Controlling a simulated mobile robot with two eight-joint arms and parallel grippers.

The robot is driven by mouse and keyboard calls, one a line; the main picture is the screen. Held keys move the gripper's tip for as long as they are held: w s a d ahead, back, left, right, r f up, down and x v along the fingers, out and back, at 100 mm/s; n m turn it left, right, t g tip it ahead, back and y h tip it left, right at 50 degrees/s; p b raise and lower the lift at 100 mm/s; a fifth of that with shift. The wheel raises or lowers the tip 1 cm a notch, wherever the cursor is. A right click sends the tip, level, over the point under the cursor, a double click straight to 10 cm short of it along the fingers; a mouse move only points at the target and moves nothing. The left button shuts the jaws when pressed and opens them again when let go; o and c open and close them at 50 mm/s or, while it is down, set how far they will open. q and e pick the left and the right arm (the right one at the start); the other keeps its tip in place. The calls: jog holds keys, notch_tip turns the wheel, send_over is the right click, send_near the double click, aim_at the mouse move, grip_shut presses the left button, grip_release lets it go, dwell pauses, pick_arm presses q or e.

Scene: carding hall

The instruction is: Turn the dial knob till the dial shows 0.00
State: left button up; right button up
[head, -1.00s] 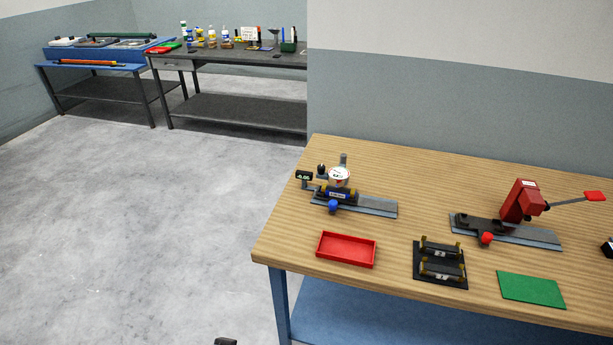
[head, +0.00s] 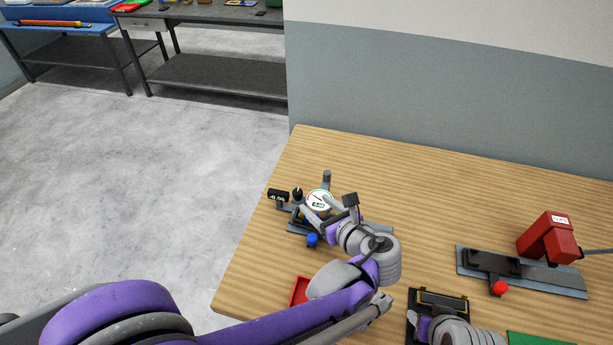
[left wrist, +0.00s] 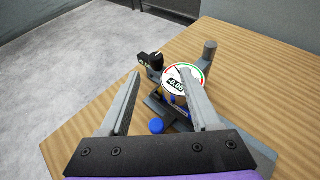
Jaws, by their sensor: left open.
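The dial gauge (head: 319,199) has a round white face with a red and green rim and stands on a grey base plate at the table's left end. It also shows in the left wrist view (left wrist: 178,76), its readout looking near -0.00, the last digit unsure. The black dial knob (head: 298,193) is just left of the face; it also shows in the left wrist view (left wrist: 156,61). My left gripper (left wrist: 160,75) is open, its fingers apart with the knob seen between and beyond the tips. The right finger overlaps the dial face. My right arm shows at the bottom edge, fingers unclear.
A small display (head: 278,195) stands left of the knob, and a blue knob (head: 312,240) in front. My left arm partly hides a red tray (head: 299,290). A red press device (head: 547,238) stands right. Bare table lies behind the gauge.

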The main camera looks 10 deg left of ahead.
aim_at(299, 193)
pick_arm(q)
jog(key=shift+a+f, duration=0.15)
jog(key=shift+a, duration=0.3)
jog(key=x, duration=0.9)
jog(key=shift+w+a+p, duration=0.1)
jog(key=shift+p, duration=0.3)
grip_shut()
